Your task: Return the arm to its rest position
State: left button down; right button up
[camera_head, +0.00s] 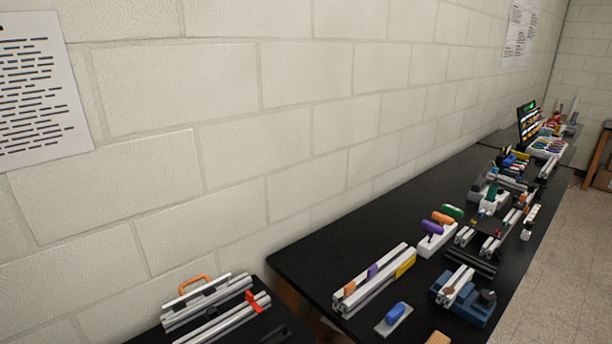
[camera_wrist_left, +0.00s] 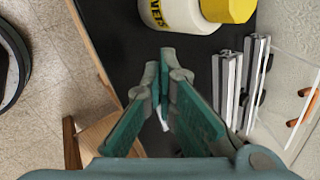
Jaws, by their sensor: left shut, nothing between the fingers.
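My left gripper (camera_wrist_left: 164,78) shows in the left wrist view, with its green-grey fingertips together and nothing between them. It is above or beside a black table top (camera_wrist_left: 120,32); the exact height over it is hard to tell. The arm itself does not show in the head view. My right gripper is in neither view.
A white bottle with a yellow cap (camera_wrist_left: 228,10) stands beyond the fingertips, and aluminium extrusions (camera_wrist_left: 226,85) lie to their right. In the head view, a long black bench (camera_head: 320,248) carries extrusions, tools and a blue vise (camera_head: 463,296) along a block wall. Open floor (camera_head: 570,270) lies right.

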pick_arm(q)
jog(key=s+d+r+n+g+h, duration=0.1)
jog(key=s+d+n+h, duration=0.1)
jog(key=s+n, duration=0.6)
jog(key=s+d+n+g+h, duration=0.1)
jog(key=s+d+n+h, duration=0.15)
jog(key=s, duration=0.95)
notch_tip(320, 180, down, 23)
jog(key=s+a+n+g+b, duration=0.1)
jog(key=s+a+b, duration=0.1)
jog(key=b, duration=0.1)
jog(key=s+f+g+b, duration=0.1)
jog(key=s+f+b, duration=0.1)
jog(key=s+f, duration=1.1)
jog(key=shift+s+a+f+y+b, duration=0.25)
jog(key=shift+s+a+y+b, duration=0.15)
jog(key=shift+y, duration=0.05)
